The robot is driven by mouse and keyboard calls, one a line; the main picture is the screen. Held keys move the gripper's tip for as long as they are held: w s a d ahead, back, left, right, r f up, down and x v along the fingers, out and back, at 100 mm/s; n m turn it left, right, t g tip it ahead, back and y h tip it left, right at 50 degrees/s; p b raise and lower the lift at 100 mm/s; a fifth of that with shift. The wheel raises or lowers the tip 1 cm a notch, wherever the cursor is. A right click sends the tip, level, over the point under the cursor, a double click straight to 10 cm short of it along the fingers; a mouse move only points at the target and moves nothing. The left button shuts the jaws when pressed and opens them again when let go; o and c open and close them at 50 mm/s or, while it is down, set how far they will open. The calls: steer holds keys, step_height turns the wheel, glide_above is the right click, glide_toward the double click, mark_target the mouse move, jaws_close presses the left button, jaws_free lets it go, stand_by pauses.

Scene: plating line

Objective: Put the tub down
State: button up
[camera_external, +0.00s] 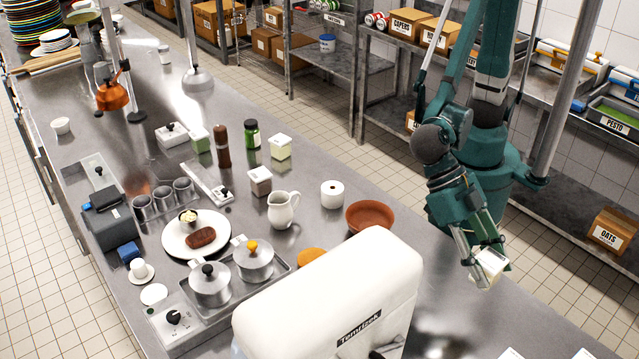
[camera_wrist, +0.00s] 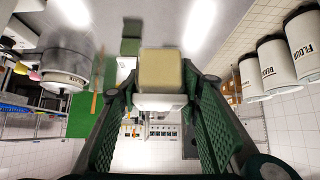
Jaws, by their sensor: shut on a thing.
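The tub is a small white container (camera_external: 489,267) with a pale, cream-coloured face. My gripper (camera_external: 486,262) is shut on it at the right of the external view, over the right part of the steel counter, and the tub looks tilted. The height above the counter is hard to judge. In the wrist view the tub (camera_wrist: 162,80) sits between the tips of my two green fingers (camera_wrist: 162,98), its beige face and white side showing. Part of the tub is hidden by the fingers.
A large white machine (camera_external: 330,300) stands at the front of the counter. A terracotta bowl (camera_external: 369,216), a white pitcher (camera_external: 283,210) and a plate with food (camera_external: 181,246) stand to the left. Bare steel counter (camera_external: 450,312) shows below my gripper. White cards (camera_external: 511,354) lie at the bottom right.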

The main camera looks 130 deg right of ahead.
steer(key=shift+f, duration=1.8)
steer(key=shift+f, duration=0.1)
steer(key=shift+f+b, duration=0.4)
steer(key=shift+f, duration=2.4)
steer(key=shift+f+b, duration=0.35)
steer(key=shift+f, duration=1.75)
steer(key=shift+f, duration=0.1)
steer(key=o, duration=0.9)
steer(key=shift+o, duration=0.2)
